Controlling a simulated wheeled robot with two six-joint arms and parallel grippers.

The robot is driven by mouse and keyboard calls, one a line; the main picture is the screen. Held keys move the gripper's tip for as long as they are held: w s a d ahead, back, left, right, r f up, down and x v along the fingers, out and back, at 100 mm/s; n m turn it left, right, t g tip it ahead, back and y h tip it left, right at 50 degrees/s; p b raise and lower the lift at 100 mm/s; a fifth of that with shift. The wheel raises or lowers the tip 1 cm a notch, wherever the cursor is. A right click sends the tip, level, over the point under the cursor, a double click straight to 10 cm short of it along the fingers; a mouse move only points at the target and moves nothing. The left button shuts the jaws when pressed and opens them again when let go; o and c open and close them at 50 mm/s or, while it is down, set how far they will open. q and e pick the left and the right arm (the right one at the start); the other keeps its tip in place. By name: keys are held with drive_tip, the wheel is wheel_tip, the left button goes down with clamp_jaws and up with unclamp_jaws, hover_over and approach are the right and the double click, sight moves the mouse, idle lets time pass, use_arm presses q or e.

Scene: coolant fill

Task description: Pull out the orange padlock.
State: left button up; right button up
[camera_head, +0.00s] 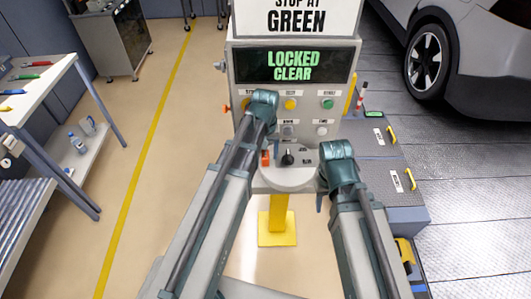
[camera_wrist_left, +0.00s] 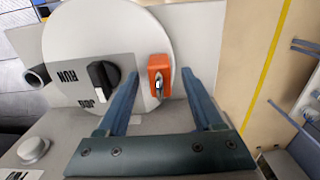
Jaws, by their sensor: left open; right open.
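The orange padlock (camera_head: 265,158) sits on the round grey plate of the control pedestal, left of a black selector knob (camera_head: 288,158). In the left wrist view the padlock (camera_wrist_left: 159,66) shows its orange body and a metal shackle, with the knob (camera_wrist_left: 102,75) to its left. My left gripper (camera_wrist_left: 158,76) is open, and the padlock appears between its two fingertips with a gap on each side. I cannot tell how deep the fingers reach. In the head view my left gripper's fingers are mostly hidden by its arm. My right gripper (camera_head: 322,190) is open, right of the plate.
The pedestal's display (camera_head: 294,66) reads "LOCKED CLEAR", above several coloured buttons. A yellow post (camera_head: 278,222) stands below the plate. A workbench (camera_head: 40,88) is at the left, a car (camera_head: 455,60) at the right. The floor between bench and pedestal is free.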

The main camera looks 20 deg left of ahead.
sight(266, 154)
use_arm(q)
drive_tip(key=shift+f+b, duration=0.45)
drive_tip(key=shift+f, duration=0.5)
use_arm(e)
drive_tip(key=shift+f, duration=0.9)
use_arm(q)
drive_tip(key=shift+r, duration=0.1)
clamp_jaws()
drive_tip(key=c, duration=0.8)
unclamp_jaws()
clamp_jaws()
drive_tip(key=shift+r+p, duration=0.35)
drive_tip(key=shift+p, duration=0.1)
use_arm(e)
drive_tip(key=shift+r, duration=0.4)
use_arm(q)
drive_tip(key=shift+r+p, duration=2.65)
drive_tip(key=shift+r, duration=0.05)
use_arm(e)
drive_tip(key=shift+r, duration=2.65)
